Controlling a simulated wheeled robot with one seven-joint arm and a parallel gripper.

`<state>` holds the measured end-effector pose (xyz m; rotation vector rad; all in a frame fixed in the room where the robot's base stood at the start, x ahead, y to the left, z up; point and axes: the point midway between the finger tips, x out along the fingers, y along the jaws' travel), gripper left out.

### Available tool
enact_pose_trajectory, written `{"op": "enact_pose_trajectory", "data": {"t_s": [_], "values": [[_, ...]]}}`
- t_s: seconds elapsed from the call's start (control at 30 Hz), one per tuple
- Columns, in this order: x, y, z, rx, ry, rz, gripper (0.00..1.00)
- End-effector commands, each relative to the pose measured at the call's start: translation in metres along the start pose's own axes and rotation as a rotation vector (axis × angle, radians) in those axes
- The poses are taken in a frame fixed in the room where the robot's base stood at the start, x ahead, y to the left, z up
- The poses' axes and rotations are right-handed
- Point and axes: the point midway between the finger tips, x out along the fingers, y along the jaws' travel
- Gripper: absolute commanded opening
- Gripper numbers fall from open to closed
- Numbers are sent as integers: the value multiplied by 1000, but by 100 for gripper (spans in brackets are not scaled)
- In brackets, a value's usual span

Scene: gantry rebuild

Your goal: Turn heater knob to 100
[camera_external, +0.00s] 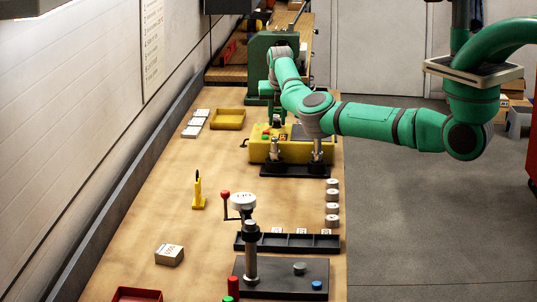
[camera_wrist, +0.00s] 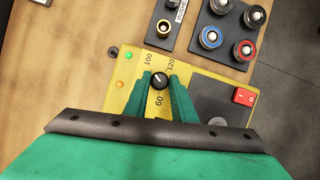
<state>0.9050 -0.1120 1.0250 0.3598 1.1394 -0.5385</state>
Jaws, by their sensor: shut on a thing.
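The yellow heater box (camera_wrist: 122,95) has a black knob (camera_wrist: 159,79) with 100 printed at its upper left, 120 at its upper right and 60 below. My gripper (camera_wrist: 160,78) has its two green fingers on either side of the knob and is shut on it. A small light mark shows on the knob, but its exact pointing is too small to read. The heater also stands on the bench in the external view (camera_external: 258,155), with my gripper (camera_external: 276,121) above it; the knob is hidden there.
The heater has a red switch (camera_wrist: 243,97) and a dark plate (camera_wrist: 222,100). A black stand with posts (camera_external: 295,171) is close in front of it. A yellow tray (camera_external: 228,119) lies to its left. Bare bench lies around the yellow upright tool (camera_external: 198,192).

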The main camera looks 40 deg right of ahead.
Motion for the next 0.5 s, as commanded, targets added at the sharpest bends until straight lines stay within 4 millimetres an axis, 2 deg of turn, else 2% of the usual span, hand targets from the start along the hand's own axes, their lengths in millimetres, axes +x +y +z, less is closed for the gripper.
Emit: {"op": "enact_pose_trajectory", "data": {"t_s": [0.03, 0.07, 0.1, 0.5], "values": [[0, 0, 0, -1, 1, 0, 1], [0, 0, 0, -1, 1, 0, 31], [0, 0, 0, -1, 1, 1, 40], [-5, 0, 0, -1, -1, 1, 41]]}}
